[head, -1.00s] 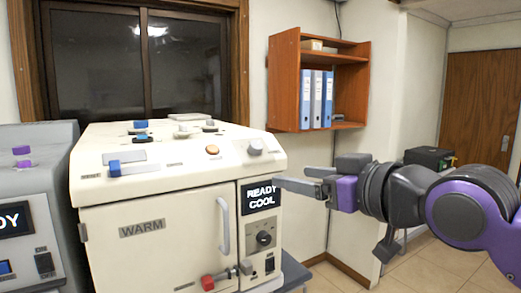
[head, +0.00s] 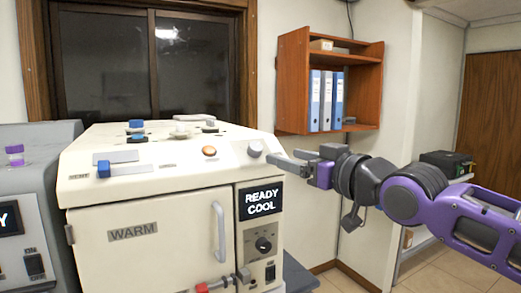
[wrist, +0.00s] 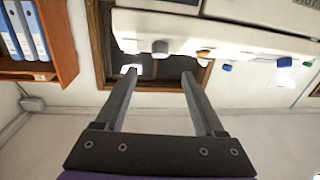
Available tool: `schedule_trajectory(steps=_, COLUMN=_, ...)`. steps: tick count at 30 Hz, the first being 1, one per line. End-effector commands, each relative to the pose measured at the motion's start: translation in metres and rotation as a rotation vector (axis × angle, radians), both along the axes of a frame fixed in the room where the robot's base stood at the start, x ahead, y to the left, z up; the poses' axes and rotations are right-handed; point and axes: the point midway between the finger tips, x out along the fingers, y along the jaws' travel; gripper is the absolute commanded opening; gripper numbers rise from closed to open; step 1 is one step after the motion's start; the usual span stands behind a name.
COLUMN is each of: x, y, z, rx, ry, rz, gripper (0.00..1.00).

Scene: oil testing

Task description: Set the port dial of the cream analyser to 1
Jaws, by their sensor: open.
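The cream analyser (head: 140,190) stands at the left in the head view, with its door marked WARM shut and its display (head: 261,201) reading READY COOL. A black dial (head: 263,244) is on its front panel below the display; its setting is too small to read. A grey knob (head: 255,149) sits on the sloped upper panel, and it also shows in the wrist view (wrist: 160,47). Which of these is the port dial I cannot tell. My gripper (head: 282,156) is open and empty, just right of the grey knob; its two fingers (wrist: 158,72) point toward the analyser.
An orange button (head: 209,151) and a blue-tipped lever (head: 104,169) are on the analyser's top. A door handle (head: 219,231) and a red-tipped lever (head: 202,287) stick out in front. A grey machine (head: 40,190) stands at the left. A wooden shelf (head: 294,80) hangs behind my gripper.

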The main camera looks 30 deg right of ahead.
Motion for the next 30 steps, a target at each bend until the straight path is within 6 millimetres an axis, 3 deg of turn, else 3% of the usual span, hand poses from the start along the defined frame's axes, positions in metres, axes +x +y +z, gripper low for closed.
schedule_trajectory(steps=15, x=0.085, y=0.014, z=-0.001, rx=-0.002, ry=0.002, rz=0.002, gripper=0.71)
schedule_trajectory(steps=21, x=0.1, y=0.016, z=0.0, rx=-0.001, ry=0.001, rz=0.0, gripper=0.71)
schedule_trajectory(steps=30, x=0.102, y=0.015, z=0.0, rx=0.0, ry=-0.001, rz=0.0, gripper=0.71)
